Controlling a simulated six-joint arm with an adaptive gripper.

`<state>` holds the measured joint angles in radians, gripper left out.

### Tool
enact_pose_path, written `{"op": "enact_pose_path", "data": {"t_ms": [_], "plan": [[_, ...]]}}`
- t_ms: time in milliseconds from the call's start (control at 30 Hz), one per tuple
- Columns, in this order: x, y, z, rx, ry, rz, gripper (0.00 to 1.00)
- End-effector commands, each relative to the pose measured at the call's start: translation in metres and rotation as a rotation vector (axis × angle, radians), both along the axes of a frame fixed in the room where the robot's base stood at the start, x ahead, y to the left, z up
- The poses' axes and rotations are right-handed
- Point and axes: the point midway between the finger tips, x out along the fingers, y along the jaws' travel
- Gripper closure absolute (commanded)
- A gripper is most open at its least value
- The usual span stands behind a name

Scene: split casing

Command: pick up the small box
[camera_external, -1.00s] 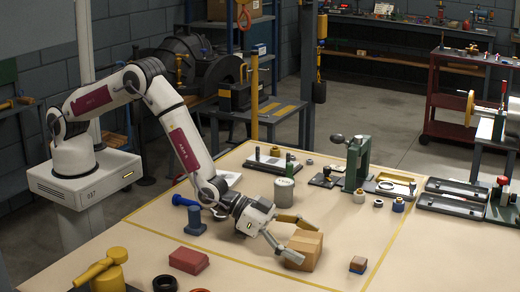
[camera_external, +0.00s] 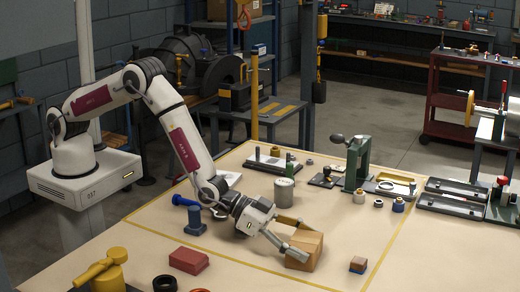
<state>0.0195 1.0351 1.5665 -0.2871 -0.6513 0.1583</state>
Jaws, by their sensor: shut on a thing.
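The small box (camera_external: 307,247) is tan cardboard and rests on the workbench right of centre, within the yellow outline. My gripper (camera_external: 299,238) reaches it from the left, low over the bench. One finger lies along the near left side of the box and the other at its far side, so the jaws are shut on it. The box seems to be still on the bench surface; its far side is partly hidden.
A red block (camera_external: 189,260) lies to the left. A grey can (camera_external: 284,191) and a green press (camera_external: 356,165) stand behind. Bench between the box and the press is clear.

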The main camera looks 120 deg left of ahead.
Motion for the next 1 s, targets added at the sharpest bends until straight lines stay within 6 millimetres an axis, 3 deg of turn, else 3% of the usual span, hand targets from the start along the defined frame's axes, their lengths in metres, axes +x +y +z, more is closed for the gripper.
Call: {"op": "enact_pose_path", "data": {"t_ms": [367,800,1000], "plan": [[0.002,0.0,0.027,0.001,-0.009,0.0,0.72],[0.001,0.0,0.081,0.0,-0.008,0.0,0.72],[0.001,0.0,0.097,0.0,-0.007,0.0,0.72]]}}
